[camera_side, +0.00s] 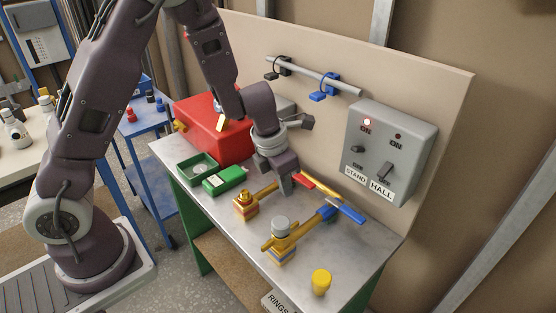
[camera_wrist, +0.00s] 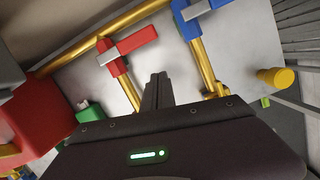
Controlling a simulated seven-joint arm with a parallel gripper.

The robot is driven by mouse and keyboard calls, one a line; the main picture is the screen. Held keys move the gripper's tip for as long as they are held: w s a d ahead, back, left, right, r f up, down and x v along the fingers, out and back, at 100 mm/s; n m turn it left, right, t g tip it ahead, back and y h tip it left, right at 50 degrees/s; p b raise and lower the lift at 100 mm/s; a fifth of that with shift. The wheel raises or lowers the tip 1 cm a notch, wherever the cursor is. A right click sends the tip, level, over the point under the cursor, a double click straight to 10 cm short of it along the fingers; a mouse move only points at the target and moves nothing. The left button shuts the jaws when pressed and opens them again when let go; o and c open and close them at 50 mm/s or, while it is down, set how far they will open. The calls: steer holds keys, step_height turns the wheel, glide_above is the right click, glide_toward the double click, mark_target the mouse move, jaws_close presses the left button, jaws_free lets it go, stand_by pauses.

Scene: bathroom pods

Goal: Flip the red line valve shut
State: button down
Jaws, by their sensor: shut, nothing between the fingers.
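The red line valve (camera_wrist: 112,66) sits on a brass pipe in the upper left of the wrist view. In the side view the red lever (camera_side: 304,181) shows just right of my fingers. My gripper (camera_side: 286,187) points down over the bench, shut and empty. In the wrist view its closed fingers (camera_wrist: 158,80) stand below and right of the red lever, seemingly apart from it. My fingers hide part of the red line in the side view.
A blue valve (camera_side: 328,212) with its own lever stands on the parallel pipe to the right. A yellow knob (camera_side: 320,281) is near the bench front. A red box (camera_side: 208,128) and green case (camera_side: 224,180) lie left. A grey switch box (camera_side: 390,150) hangs on the back panel.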

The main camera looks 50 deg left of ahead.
steer(key=v, duration=0.8)
steer(key=shift+d+r, duration=0.25)
steer(key=shift+r, duration=0.05)
steer(key=shift+s, duration=0.1)
steer(key=s+d+r+m+h, duration=0.3)
steer(key=s+r+m, duration=0.55)
steer(key=m, duration=0.45)
steer(key=s+a+r+m+t+y, duration=0.1)
steer(key=s+r+m, duration=0.1)
steer(key=s+m, duration=0.5)
steer(key=s+a+r+m+t+y, duration=0.1)
steer(key=s+a+r+m+y, duration=0.1)
steer(key=s+m, duration=0.5)
steer(key=m, duration=0.6)
steer(key=shift+a+t+y, duration=0.2)
steer(key=shift+t+y, duration=0.1)
steer(key=shift+t, duration=0.1)
